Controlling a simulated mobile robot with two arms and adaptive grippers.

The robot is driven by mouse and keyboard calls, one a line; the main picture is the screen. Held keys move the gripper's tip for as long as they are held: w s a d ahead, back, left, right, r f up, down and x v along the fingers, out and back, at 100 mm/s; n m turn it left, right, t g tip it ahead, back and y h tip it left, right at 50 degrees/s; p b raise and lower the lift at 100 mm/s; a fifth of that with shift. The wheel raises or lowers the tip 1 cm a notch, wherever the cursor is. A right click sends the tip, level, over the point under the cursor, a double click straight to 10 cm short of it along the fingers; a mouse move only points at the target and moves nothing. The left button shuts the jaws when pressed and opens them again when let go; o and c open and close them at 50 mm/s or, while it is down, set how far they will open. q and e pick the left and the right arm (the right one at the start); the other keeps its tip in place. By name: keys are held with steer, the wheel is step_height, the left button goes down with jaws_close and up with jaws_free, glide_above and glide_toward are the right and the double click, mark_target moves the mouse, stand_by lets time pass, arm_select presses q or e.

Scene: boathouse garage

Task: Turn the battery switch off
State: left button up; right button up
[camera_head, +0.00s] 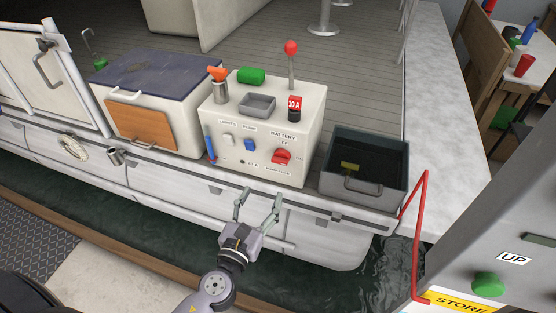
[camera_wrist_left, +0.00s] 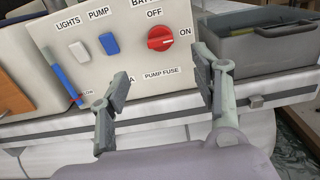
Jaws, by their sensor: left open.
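The battery switch (camera_head: 282,157) is a red rotary knob on the front of a white console box (camera_head: 248,180). In the left wrist view the knob (camera_wrist_left: 161,38) sits below the OFF label (camera_wrist_left: 154,13) and left of the ON label (camera_wrist_left: 185,32). Its pale pointer mark lies roughly level, toward ON. My left gripper (camera_head: 258,198) is open and empty, in front of and below the console. In the left wrist view its fingers (camera_wrist_left: 165,95) are spread below the knob, apart from it. My right gripper is not in view.
Left of the knob are a blue pump switch (camera_head: 249,144) and a white lights switch (camera_head: 228,139). A grey bin (camera_head: 362,191) stands right of the console. A red lever (camera_head: 291,65) rises from the console top. A red pipe (camera_head: 416,240) stands at the right.

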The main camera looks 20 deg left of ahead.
mark_target(279, 162)
arm_select(q)
steer(key=w+p, duration=0.1)
steer(key=w, duration=1.1)
steer(key=shift+w+d+p, duration=0.2)
steer(key=shift+w+p, duration=0.15)
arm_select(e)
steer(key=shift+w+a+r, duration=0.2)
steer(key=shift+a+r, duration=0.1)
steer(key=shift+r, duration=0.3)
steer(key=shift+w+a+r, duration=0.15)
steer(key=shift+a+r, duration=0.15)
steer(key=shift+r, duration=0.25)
arm_select(q)
steer(key=shift+c, duration=0.4)
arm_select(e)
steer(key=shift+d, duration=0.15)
arm_select(q)
steer(key=shift+c, duration=1.3)
steer(key=c, duration=0.8)
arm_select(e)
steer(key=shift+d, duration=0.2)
